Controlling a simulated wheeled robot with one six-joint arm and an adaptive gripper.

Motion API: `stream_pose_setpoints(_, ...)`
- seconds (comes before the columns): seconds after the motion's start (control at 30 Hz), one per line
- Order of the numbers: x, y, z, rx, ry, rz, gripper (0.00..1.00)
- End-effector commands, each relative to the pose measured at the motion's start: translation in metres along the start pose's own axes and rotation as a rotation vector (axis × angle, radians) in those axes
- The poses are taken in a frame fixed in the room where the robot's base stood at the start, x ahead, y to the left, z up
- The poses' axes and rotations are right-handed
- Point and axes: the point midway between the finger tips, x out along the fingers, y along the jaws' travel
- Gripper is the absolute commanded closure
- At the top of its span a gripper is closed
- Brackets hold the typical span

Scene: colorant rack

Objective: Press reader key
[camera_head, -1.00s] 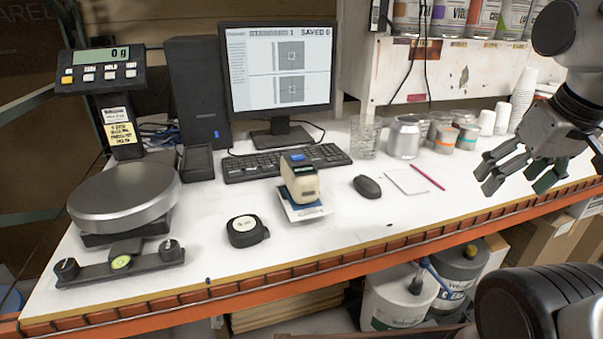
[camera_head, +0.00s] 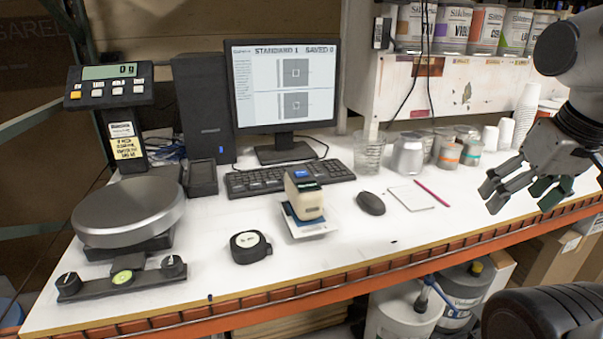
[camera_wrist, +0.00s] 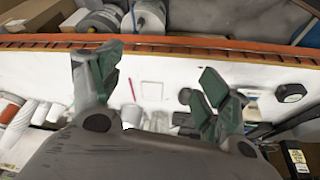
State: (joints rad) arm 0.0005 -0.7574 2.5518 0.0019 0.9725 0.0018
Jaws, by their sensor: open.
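The reader (camera_head: 304,196) is a small cream-coloured device with a blue key (camera_head: 301,173) and a dark display on top. It stands on a blue and white card (camera_head: 312,228) at the middle of the white bench. My gripper (camera_head: 517,196) hangs over the right part of the bench, well to the right of the reader and apart from it. Its fingers are spread and empty. In the wrist view my gripper (camera_wrist: 155,88) shows open with green finger pads. The reader is not clear there; a finger may cover it.
A monitor (camera_head: 281,84) and keyboard (camera_head: 288,178) stand behind the reader. A tape measure (camera_head: 249,246) lies to its left, a mouse (camera_head: 370,203) to its right. A scale (camera_head: 128,208) fills the left end. Jars and cups (camera_head: 408,155) line the back right.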

Motion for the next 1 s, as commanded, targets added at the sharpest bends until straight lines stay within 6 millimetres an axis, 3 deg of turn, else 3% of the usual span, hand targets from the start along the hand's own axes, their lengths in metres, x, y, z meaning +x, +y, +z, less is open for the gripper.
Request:
stream_pose_setpoints(0.17, 0.0000, 0.0000, 0.0000, 0.000, 0.000, 0.000, 0.27)
stream_pose_setpoints(0.57, 0.0000, 0.0000, 0.0000, 0.000, 0.000, 0.000, 1.00)
stream_pose_setpoints(1.0, 0.0000, 0.0000, 0.0000, 0.000, 0.000, 0.000, 1.00)
